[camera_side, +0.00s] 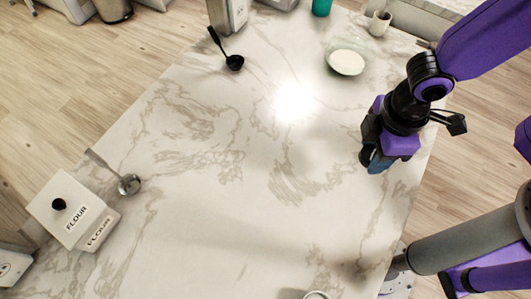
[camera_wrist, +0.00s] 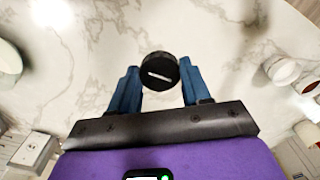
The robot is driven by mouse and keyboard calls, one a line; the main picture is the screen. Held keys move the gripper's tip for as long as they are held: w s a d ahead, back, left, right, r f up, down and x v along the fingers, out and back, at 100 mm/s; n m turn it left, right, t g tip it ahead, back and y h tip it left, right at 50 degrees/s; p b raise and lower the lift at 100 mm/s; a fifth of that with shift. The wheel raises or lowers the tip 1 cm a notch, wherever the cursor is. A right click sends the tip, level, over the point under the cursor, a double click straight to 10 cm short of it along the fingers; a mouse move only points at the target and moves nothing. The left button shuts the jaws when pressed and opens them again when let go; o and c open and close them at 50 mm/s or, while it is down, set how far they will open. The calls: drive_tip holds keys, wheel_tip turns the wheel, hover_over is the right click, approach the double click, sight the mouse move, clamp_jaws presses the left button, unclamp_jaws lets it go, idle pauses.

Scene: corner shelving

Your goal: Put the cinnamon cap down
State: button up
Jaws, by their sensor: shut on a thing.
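The cinnamon cap (camera_wrist: 158,70) is a round black lid with a pale bar mark on its top. It sits between the blue fingers of my gripper (camera_wrist: 158,74) in the wrist view. My gripper (camera_side: 377,162) is shut on it over the right side of the marble table in the side view. The cap itself is hidden by the gripper there. I cannot tell how far it is above the table. No cinnamon jar can be made out.
A glass bowl (camera_side: 346,63) with white contents stands behind my gripper, near a small cup (camera_side: 379,23). A black ladle (camera_side: 234,62), a metal scoop (camera_side: 129,184) and a flour canister (camera_side: 70,209) are to the left. The middle of the table (camera_side: 250,170) is clear.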

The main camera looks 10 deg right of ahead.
drive_tip(key=shift+s+a+f, duration=0.1)
drive_tip(key=shift+s+a, duration=0.05)
drive_tip(key=shift+a, duration=0.2)
drive_tip(key=w+a+f, duration=0.4)
drive_tip(key=w+a, duration=0.1)
drive_tip(key=a, duration=0.2)
hover_over(294, 164)
drive_tip(key=d, duration=0.1)
drive_tip(key=f, duration=0.4)
drive_tip(key=shift+s+f, duration=0.15)
drive_tip(key=shift+s, duration=0.25)
drive_tip(key=shift+w+a+f, duration=0.3)
drive_tip(key=shift+a+f, duration=0.1)
drive_tip(key=shift+f, duration=0.25)
drive_tip(key=shift+a+f, duration=0.1)
drive_tip(key=shift+f, duration=1.5)
drive_tip(key=shift+f, duration=0.1)
drive_tip(key=o, duration=1.2)
drive_tip(key=shift+c, duration=0.2)
